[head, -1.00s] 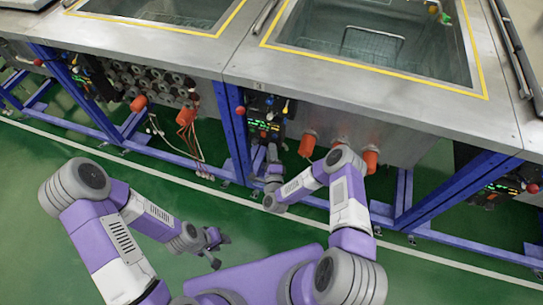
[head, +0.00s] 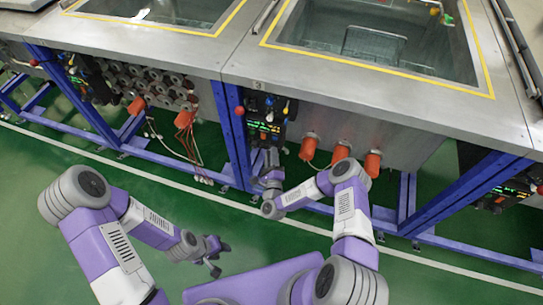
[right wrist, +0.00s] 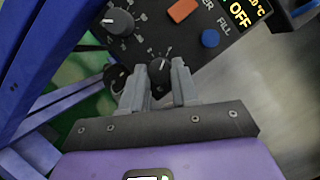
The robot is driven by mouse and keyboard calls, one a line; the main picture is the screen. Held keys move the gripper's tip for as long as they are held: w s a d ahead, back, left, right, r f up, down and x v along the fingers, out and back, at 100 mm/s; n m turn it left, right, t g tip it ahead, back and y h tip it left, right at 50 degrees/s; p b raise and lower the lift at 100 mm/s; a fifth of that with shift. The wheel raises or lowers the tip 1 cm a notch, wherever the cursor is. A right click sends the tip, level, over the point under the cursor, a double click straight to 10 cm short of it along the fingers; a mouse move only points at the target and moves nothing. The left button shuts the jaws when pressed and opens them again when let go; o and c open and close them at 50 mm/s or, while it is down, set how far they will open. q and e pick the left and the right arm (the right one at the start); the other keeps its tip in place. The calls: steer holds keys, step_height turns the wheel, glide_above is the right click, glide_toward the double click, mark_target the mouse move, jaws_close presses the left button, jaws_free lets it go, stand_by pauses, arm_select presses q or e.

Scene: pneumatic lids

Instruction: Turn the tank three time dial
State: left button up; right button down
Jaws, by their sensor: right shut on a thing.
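The control panel (head: 264,112) with lit displays hangs under the front edge of the tank on the right. In the right wrist view, the tilted panel (right wrist: 180,40) carries a black dial (right wrist: 160,70) with a white pointer mark. My right gripper (right wrist: 158,84) is shut on this dial, one finger on each side. Its lettering is too small to read. In the head view my right gripper (head: 271,156) is at the panel's lower part, where the dial is hidden. My left gripper (head: 217,256) hangs empty over the floor, with its fingers apart.
Two more black dials, an upper one (right wrist: 118,20) and a left one (right wrist: 115,76), sit close to the gripped dial. An orange switch (right wrist: 182,10) and a blue button (right wrist: 210,38) are above right. A blue frame post (head: 228,125) stands left of the panel; orange caps (head: 309,147) are right.

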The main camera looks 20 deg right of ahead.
steer(key=c, duration=0.8)
jaws_free()
steer(key=shift+c, duration=0.2)
steer(key=p+v, duration=0.2)
steer(key=v, duration=0.5)
steer(key=shift+s, duration=0.3)
